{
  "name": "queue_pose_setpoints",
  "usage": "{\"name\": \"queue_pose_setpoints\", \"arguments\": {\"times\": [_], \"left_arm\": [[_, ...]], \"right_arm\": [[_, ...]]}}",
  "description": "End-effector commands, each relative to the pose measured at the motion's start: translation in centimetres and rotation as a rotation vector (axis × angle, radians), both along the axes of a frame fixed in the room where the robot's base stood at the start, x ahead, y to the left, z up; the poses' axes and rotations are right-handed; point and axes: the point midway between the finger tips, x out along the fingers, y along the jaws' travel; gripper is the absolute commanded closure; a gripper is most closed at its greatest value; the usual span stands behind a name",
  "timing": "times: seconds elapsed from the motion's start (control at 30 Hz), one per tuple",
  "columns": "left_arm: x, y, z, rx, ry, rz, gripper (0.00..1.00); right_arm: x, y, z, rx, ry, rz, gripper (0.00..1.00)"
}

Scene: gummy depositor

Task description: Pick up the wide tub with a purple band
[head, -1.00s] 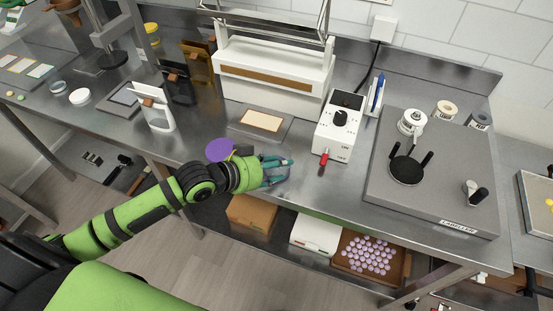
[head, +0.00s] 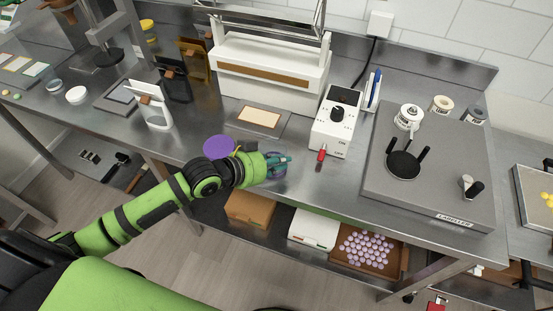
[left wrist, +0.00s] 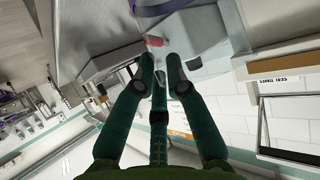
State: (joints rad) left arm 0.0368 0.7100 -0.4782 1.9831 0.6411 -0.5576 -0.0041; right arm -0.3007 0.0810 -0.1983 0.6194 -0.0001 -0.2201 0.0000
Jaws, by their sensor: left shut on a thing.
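My left gripper (head: 279,163) reaches in from the left over the front of the steel bench. I cannot tell clearly whether the tub is off the bench. My right gripper is not in view.
A purple disc (head: 218,147) lies on the bench beside my left wrist. A white sealer (head: 270,75) is behind, and the labeller (head: 440,165) is far right. The bench front edge is close.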

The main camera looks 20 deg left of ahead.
Motion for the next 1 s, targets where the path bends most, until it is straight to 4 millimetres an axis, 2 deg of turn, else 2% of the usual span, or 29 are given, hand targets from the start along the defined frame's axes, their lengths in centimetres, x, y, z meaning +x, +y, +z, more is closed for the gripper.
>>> {"name": "queue_pose_setpoints", "arguments": {"times": [0.17,0.27,0.37,0.5,0.7,0.8,1.0], "left_arm": [[0.0,0.0,0.8,0.000,0.000,-0.001,1.00],[0.0,0.0,2.1,0.001,-0.002,-0.001,1.00],[0.1,0.0,4.1,0.001,-0.007,-0.002,1.00],[0.0,-3.6,6.0,-0.008,-0.006,-0.005,1.00],[-0.1,-7.9,8.7,-0.007,-0.005,-0.004,1.00],[-0.2,-9.6,9.7,-0.006,-0.005,-0.004,1.00],[-0.2,-11.4,10.8,-0.002,0.000,0.000,1.00]], "right_arm": [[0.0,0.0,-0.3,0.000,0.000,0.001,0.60],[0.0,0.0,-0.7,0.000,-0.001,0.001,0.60],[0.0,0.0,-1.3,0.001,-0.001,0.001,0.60],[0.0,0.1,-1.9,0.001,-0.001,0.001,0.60],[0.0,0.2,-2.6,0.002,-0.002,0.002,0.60],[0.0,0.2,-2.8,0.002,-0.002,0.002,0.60],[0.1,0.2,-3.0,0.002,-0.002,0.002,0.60]]}}
